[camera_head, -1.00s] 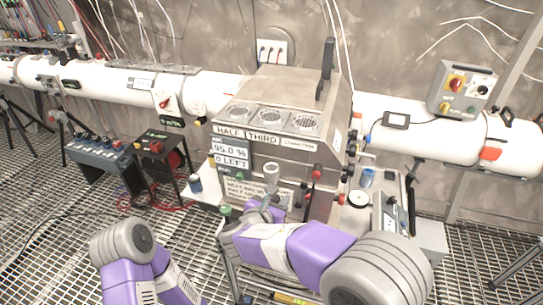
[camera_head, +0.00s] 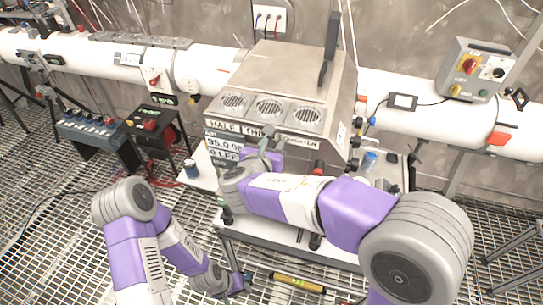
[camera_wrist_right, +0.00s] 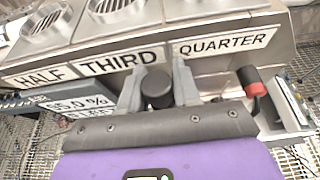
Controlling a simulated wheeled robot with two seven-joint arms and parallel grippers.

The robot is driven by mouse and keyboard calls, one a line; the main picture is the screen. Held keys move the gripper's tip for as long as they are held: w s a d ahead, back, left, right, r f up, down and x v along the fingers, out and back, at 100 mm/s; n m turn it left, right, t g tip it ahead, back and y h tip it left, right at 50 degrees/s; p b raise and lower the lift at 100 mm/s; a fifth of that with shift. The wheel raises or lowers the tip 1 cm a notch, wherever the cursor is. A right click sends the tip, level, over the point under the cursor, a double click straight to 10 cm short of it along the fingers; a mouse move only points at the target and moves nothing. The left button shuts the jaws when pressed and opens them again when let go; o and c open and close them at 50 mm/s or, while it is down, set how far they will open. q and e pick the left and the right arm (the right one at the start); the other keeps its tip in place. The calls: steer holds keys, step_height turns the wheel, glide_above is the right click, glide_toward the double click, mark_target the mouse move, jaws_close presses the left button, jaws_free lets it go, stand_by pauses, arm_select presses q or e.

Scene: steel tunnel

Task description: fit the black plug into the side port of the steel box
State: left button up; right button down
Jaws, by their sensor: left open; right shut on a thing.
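The steel box (camera_head: 290,68) stands on a wheeled cart, with three round vents on its sloped top and HALF, THIRD and QUARTER labels below them. My right gripper (camera_head: 266,146) is in front of the box's label face. In the right wrist view, its two fingers (camera_wrist_right: 158,86) are shut on the black plug (camera_wrist_right: 157,90), whose dark round end shows between them. The plug appears just in front of the THIRD label; I cannot tell whether it touches the box. I cannot make out the side port. My left gripper (camera_head: 240,286) is low beside the cart, open and empty.
A red-and-black fitting (camera_wrist_right: 251,82) sticks out at the box's front right. A blue-capped jar (camera_head: 369,161) stands on the cart's right side. A switch box (camera_head: 88,133) and a red-knobbed unit (camera_head: 150,125) stand at left. A white pipe (camera_head: 430,118) runs behind.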

steer(key=f, duration=0.1)
steer(key=s+f, duration=0.1)
steer(key=f, duration=0.1)
steer(key=shift+f, duration=0.2)
steer(key=shift+w, duration=0.3)
steer(key=c, duration=1.1)
jaws_free()
steer(key=shift+o, duration=1.4)
steer(key=shift+w, duration=0.15)
steer(key=shift+r, duration=0.1)
